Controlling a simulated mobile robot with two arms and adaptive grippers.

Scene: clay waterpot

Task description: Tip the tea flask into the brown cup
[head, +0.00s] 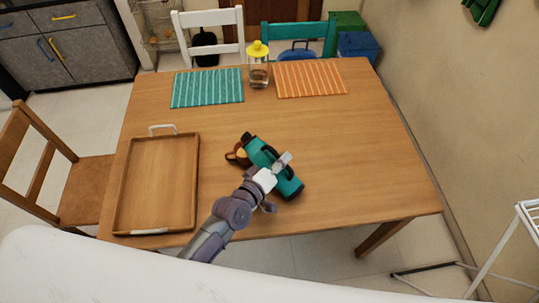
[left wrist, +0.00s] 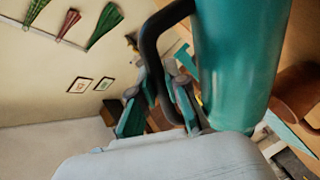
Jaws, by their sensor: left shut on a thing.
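The tea flask (head: 262,152) is teal with black ends and a black handle. It is strongly tilted, with its far end at the upper left, close to the brown cup (head: 237,155). The flask partly hides the cup, and I cannot tell whether liquid flows. My left gripper (head: 277,170) is shut on the flask's handle. In the left wrist view the flask (left wrist: 240,60) fills the upper right, its handle (left wrist: 150,50) passes between the fingers (left wrist: 160,100), and a brown rounded thing, probably the cup (left wrist: 298,92), shows at the right edge.
A wooden tray (head: 122,190) lies on the table's left side. A glass jar with a yellow lid (head: 258,68) stands at the back between a teal striped mat (head: 207,88) and an orange striped mat (head: 310,80). The table's right side (head: 370,160) is clear.

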